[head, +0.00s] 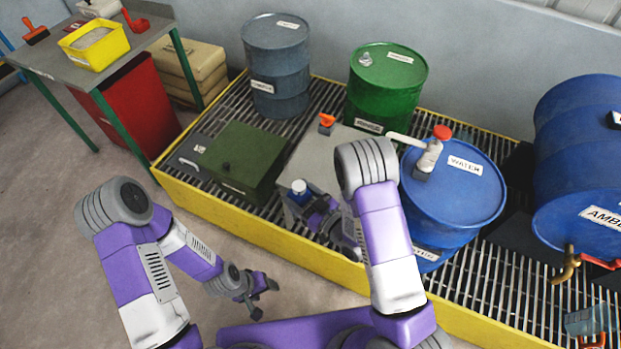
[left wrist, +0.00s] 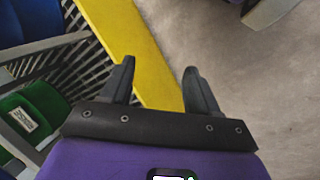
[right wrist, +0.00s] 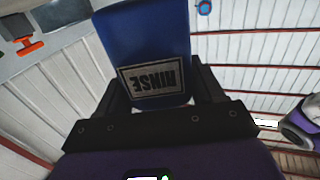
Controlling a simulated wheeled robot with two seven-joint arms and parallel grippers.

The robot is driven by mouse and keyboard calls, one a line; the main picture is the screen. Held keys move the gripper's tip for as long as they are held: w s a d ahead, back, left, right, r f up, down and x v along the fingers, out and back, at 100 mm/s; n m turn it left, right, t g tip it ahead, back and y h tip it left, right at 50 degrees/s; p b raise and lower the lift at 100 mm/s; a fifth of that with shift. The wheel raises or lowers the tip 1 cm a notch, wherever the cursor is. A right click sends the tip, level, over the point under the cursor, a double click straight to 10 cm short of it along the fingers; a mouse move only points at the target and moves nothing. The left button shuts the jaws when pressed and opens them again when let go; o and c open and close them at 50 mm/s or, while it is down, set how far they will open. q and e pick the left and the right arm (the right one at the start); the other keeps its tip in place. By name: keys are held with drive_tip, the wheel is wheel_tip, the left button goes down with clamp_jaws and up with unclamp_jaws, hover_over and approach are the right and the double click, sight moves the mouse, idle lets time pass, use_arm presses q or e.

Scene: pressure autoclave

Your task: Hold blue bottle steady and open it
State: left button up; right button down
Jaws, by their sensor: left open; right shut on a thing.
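The blue bottle (head: 299,193) has a pale cap and stands upright by the grey box at the front of the grated platform. In the right wrist view the bottle (right wrist: 140,35) fills the space between my right gripper's fingers (right wrist: 160,88), and its label reads RINSE. My right gripper (head: 312,208) is shut on its body. My left gripper (head: 262,298) is lower in the head view, in front of the yellow edge, open and empty. The left wrist view shows its spread fingers (left wrist: 158,76) over the yellow edge and floor.
The yellow platform edge (head: 250,230) runs between my left gripper and the bottle. A green case (head: 240,155) lies left of the grey box (head: 325,160). A blue water drum (head: 465,205) with a pump stands right. Bare floor is at the lower left.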

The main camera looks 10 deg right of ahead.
use_arm(q)
drive_tip(key=w+r+m+y, duration=0.2)
drive_tip(key=w+r+m, duration=0.1)
drive_tip(key=w+m, duration=0.75)
wheel_tip(320, 180, up, 30)
drive_tip(key=m+y, duration=0.2)
drive_tip(key=m, duration=1.9)
hover_over(300, 185)
drive_tip(key=shift+a+g, duration=0.1)
drive_tip(key=shift+g, duration=0.2)
drive_tip(key=shift+m, duration=0.25)
wheel_tip(300, 185, down, 8)
drive_tip(key=shift+r, duration=0.15)
